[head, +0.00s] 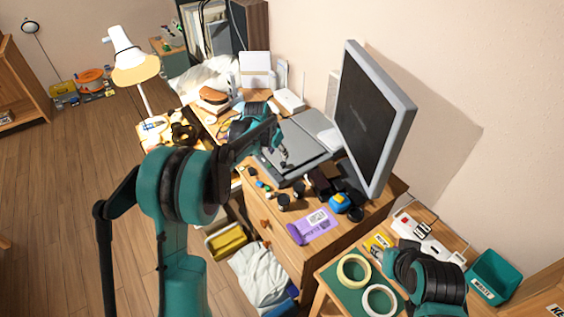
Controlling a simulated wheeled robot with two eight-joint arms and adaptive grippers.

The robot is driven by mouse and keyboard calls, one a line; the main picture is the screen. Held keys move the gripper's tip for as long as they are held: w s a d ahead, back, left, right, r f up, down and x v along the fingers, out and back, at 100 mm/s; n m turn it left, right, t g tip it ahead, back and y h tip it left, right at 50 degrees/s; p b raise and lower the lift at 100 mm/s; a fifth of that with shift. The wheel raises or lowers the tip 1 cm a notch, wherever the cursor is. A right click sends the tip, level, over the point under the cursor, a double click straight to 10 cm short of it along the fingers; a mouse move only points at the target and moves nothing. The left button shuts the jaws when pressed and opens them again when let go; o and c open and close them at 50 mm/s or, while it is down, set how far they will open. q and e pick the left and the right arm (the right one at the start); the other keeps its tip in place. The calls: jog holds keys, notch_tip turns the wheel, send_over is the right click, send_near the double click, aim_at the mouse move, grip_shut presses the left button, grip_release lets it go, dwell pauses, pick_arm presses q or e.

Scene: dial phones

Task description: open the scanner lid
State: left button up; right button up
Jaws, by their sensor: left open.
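The grey flatbed scanner (308,149) lies on the wooden desk, left of the dark monitor. Its lid looks flat and closed, though my left arm covers part of its left side. My left gripper (283,160) is open and sits over or at the scanner's front left part. I cannot tell whether its fingers touch the lid. Part of my right arm shows at the lower right, but its gripper is not visible.
The big monitor (372,120) stands close on the scanner's right. Small dark jars (284,202), a purple packet (312,226) and a blue-yellow item (339,202) crowd the desk in front. Tape rolls (354,270) lie on a lower table. A lamp (133,65) stands at the back left.

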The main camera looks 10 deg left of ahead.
aim_at(283, 163)
pick_arm(q)
jog(key=b+x, duration=0.2)
jog(key=x, duration=0.6)
grip_shut()
